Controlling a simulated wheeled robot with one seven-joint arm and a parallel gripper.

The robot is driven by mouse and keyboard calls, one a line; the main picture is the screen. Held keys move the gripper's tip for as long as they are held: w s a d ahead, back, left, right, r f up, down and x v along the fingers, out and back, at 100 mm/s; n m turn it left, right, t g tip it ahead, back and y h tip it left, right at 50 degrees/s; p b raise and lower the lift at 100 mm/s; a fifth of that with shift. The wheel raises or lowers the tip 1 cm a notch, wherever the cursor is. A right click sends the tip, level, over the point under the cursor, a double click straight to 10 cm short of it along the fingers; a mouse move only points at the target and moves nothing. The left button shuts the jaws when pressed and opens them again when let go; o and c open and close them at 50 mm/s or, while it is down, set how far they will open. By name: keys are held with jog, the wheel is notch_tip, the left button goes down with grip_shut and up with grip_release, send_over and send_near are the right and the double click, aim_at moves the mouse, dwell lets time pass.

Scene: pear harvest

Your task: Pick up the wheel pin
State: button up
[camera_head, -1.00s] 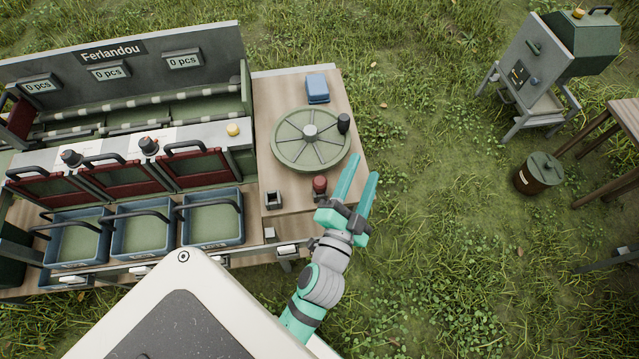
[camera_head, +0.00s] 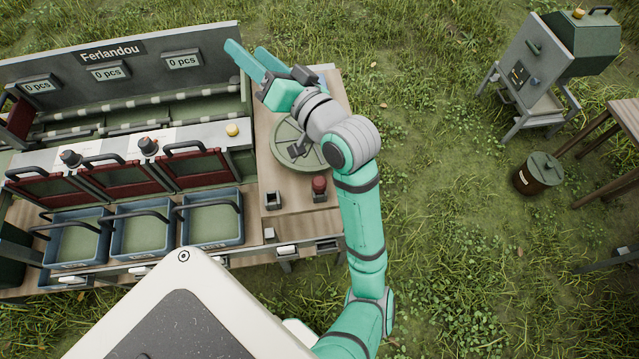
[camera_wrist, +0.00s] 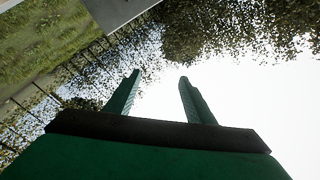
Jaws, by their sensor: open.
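A small dark-red knob-like piece (camera_head: 319,184) stands at the front of the wooden tabletop. A square dark holder with a hollow top (camera_head: 273,199) is to its left. No label shows which piece is the wheel pin. My gripper (camera_head: 248,50) is open and empty, raised over the back left of the tabletop, well away from the red piece. In the wrist view my spread fingers (camera_wrist: 160,78) point toward sky and trees.
The sorting bench with the Ferlandou panel (camera_head: 110,50) stands left of the tabletop. Blue crates (camera_head: 212,219) sit along its front. A green machine (camera_head: 540,75) and a brown barrel (camera_head: 537,174) stand on grass at right. Grass between is clear.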

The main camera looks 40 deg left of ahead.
jog(key=s+a+n+g+h, duration=0.1)
jog(key=s+n+g+h, duration=0.1)
jog(key=s+g, duration=0.1)
jog(key=n+h, duration=0.3)
jog(key=h, duration=1.3)
send_near(320, 182)
jog(key=shift+s+a, duration=0.35)
jog(key=shift+s, duration=0.15)
jog(key=shift+d+f+m, duration=0.2)
jog(key=shift+f+m, duration=0.05)
jog(key=shift+m, duration=0.05)
notch_tip(320, 182, down, 5)
jog(key=shift+r, duration=0.1)
jog(key=shift+w+f, duration=0.15)
jog(key=shift+f, duration=1.2)
jog(key=shift+w+f, duration=0.2)
jog(key=shift+f, duration=1.2)
jog(key=c, duration=1.2)
